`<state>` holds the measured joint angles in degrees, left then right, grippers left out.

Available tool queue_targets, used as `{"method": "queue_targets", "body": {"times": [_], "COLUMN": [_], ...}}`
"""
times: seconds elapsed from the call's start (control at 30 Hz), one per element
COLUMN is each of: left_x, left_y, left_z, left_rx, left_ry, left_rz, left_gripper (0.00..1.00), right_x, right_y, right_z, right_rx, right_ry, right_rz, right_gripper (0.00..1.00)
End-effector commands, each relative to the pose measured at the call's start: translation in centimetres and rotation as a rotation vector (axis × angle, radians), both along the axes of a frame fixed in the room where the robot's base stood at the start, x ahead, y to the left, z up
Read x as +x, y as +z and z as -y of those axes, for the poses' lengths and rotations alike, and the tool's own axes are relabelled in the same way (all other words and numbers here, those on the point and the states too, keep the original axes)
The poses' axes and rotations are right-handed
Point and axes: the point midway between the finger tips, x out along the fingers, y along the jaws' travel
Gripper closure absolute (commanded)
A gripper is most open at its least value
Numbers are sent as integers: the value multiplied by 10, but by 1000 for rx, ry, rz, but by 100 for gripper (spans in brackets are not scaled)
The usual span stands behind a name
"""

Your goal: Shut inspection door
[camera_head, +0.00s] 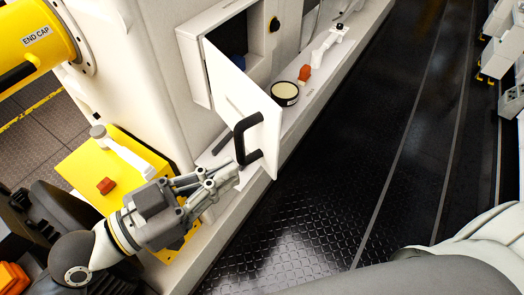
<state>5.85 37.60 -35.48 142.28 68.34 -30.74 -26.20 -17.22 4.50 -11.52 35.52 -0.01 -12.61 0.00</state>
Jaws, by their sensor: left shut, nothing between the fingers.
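The inspection door (228,92) is a white panel standing open from a box-like opening (238,42) in the white machine. Its black handle (241,139) is on the outer face near the free edge. My left gripper (232,178) is shut and empty, with its fingertips just below the handle's lower end. I cannot tell whether the fingertips touch the door or handle. My right gripper is out of view.
A yellow box with a red button (106,186) is beside my left arm. A round cream-topped container (285,92) and an orange knob (305,73) are on the ledge behind the door. The dark tread-plate floor (340,190) is clear at right.

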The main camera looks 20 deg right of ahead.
Motion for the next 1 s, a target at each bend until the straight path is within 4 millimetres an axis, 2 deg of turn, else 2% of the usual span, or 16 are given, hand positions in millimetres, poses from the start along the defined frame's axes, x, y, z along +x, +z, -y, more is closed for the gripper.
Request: {"method": "queue_targets", "body": {"times": [0.13,0.53,0.7,1.0], "left_x": [5,17,20,20], "left_y": [5,3,2,0], "left_z": [17,62,71,72], "left_rx": [-4,-3,-1,0], "left_ry": [0,-1,-1,-1], "left_rz": [-2,-2,0,0], "left_gripper": [100,100,100,100], "right_x": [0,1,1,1], "right_y": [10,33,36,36], "right_z": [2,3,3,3], "right_rx": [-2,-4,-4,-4], "right_ry": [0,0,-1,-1], "right_rz": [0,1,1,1], "right_gripper": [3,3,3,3]}}
